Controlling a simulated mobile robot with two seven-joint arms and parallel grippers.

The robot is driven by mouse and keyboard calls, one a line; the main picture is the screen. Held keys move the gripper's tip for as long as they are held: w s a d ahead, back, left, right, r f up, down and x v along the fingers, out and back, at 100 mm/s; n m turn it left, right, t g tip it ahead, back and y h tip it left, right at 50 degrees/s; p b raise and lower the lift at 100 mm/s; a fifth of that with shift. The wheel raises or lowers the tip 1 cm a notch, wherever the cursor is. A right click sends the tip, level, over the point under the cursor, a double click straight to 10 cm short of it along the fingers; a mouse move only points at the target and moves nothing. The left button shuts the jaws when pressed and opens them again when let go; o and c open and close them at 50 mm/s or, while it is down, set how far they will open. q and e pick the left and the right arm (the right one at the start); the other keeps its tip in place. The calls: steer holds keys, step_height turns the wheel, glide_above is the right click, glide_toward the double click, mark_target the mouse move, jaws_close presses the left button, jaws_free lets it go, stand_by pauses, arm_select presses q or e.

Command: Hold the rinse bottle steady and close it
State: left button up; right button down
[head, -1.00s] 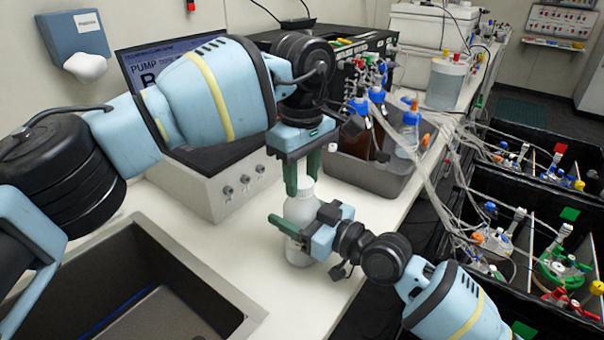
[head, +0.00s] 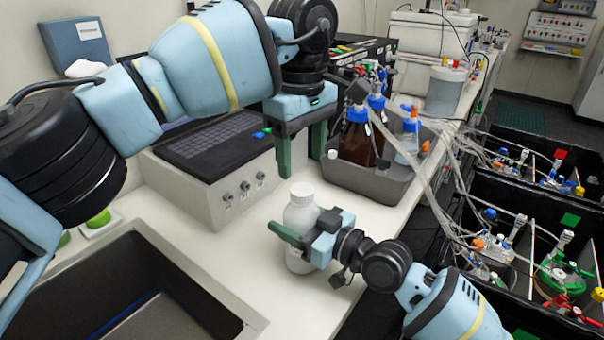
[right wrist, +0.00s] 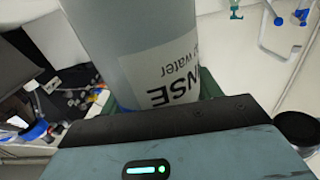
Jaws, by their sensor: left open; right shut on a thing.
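The white rinse bottle (head: 297,216) stands upright on the white counter, with a white cap (head: 302,190) on its top. In the right wrist view the bottle (right wrist: 145,30) fills the middle, its label upside down with "NSE" and "water" readable. My right gripper (head: 296,240) is shut on the bottle's body from the right; one green finger shows in the head view. My left gripper (head: 302,150) is above the cap, fingers down, spread apart and empty, with a gap between it and the cap. I cannot tell how tight the cap is.
A dark sink (head: 150,235) lies at front left. A grey tub (head: 370,182) with brown and clear bottles is close at back right. Black crates (head: 478,225) with tubing stand to the right. Bare counter surrounds the bottle.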

arm_select(q)
step_height(320, 180, up, 6)
stand_by(0.5)
arm_select(e)
steer(key=shift+c, duration=1.3)
jaws_free()
arm_select(q)
steer(key=shift+w+f+b, duration=0.2)
steer(key=shift+f+b, duration=0.2)
steer(key=shift+f, duration=0.6)
arm_select(e)
steer(key=v, duration=0.8)
